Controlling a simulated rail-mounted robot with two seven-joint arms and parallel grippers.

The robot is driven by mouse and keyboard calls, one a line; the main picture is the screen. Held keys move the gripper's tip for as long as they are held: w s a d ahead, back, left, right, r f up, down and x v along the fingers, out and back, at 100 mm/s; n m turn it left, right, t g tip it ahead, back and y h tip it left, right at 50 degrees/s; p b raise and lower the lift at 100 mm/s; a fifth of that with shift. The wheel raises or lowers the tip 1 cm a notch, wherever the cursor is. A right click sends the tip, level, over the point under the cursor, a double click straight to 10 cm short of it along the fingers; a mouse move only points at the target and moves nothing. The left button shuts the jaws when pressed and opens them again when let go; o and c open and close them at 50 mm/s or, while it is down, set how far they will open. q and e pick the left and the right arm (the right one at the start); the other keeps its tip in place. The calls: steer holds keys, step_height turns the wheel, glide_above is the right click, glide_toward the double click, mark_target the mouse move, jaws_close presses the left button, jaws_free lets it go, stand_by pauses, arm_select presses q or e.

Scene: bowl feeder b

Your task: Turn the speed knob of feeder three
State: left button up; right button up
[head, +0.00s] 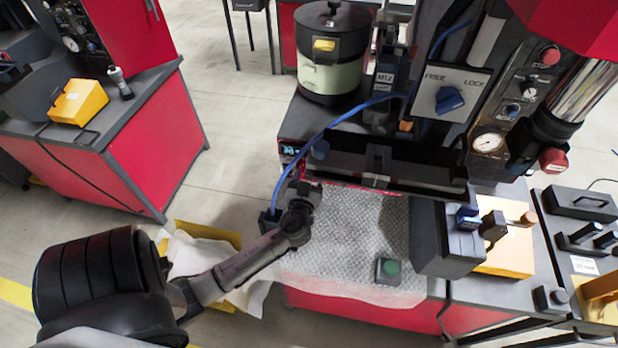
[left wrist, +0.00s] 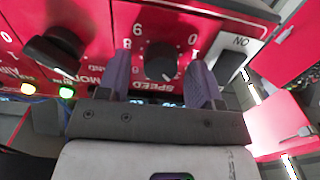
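The speed knob (left wrist: 160,62) is black and round, on a red panel (left wrist: 95,20) with a printed dial and the word SPEED, upside down in the left wrist view. My left gripper (left wrist: 161,66) is open, with one purple finger on each side of the knob; gaps show between the fingers and the knob. In the head view my left gripper (head: 300,192) is at the front left corner of the bench, below the red display edge (head: 292,150) of a feeder; the knob is hidden there. No number three is readable. My right gripper is not in view.
Beside the knob are a black lever-like knob (left wrist: 55,50), a black switch (left wrist: 230,62) and a lit green lamp (left wrist: 67,92). A lidded pot-like bowl (head: 333,75) stands behind. A blue hose (head: 330,125) runs close to my left gripper. A grey mat (head: 350,225) lies in front.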

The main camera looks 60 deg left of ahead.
arm_select(q)
steer(key=c, duration=0.9)
steer(key=m, duration=0.3)
steer(key=shift+m, duration=1.3)
steer(key=o, duration=0.9)
